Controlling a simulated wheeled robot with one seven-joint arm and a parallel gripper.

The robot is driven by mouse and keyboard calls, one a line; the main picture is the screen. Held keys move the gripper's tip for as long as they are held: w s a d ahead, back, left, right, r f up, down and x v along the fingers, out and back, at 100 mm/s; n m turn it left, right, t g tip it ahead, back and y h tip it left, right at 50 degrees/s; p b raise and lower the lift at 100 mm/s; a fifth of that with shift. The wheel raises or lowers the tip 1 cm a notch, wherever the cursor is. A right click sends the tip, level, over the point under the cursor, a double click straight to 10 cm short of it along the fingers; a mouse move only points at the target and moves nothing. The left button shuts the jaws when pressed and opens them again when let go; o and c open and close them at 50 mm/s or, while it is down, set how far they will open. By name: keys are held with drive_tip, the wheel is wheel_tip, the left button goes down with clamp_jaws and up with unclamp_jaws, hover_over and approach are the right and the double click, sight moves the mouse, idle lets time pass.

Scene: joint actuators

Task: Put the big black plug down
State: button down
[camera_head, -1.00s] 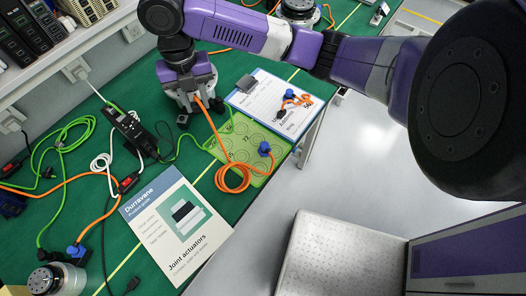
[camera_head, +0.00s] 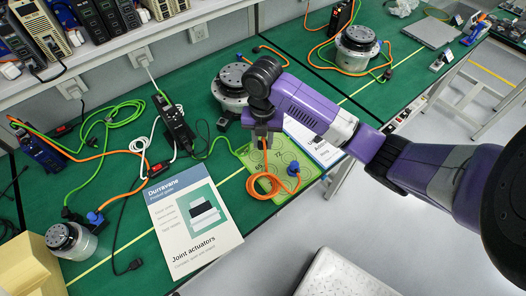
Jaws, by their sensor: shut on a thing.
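The big black plug at that end is mostly hidden between the fingers. The cable hangs from the gripper and loops on the pad. Its other end has a blue plug (camera_head: 293,168) lying on the pad's right part.
A product guide booklet (camera_head: 194,222) lies in front of the pad. A black power strip (camera_head: 174,124) and green, white and black cables lie to the left. Another actuator (camera_head: 72,241) stands front left, one (camera_head: 356,48) at the back. Green tabletop (camera_head: 115,215) is bare in places.

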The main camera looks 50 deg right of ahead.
sight(263, 158)
drive_tip(key=shift+f, duration=3)
drive_tip(key=shift+f, duration=0.15)
drive_tip(key=c, duration=1.1)
unclamp_jaws()
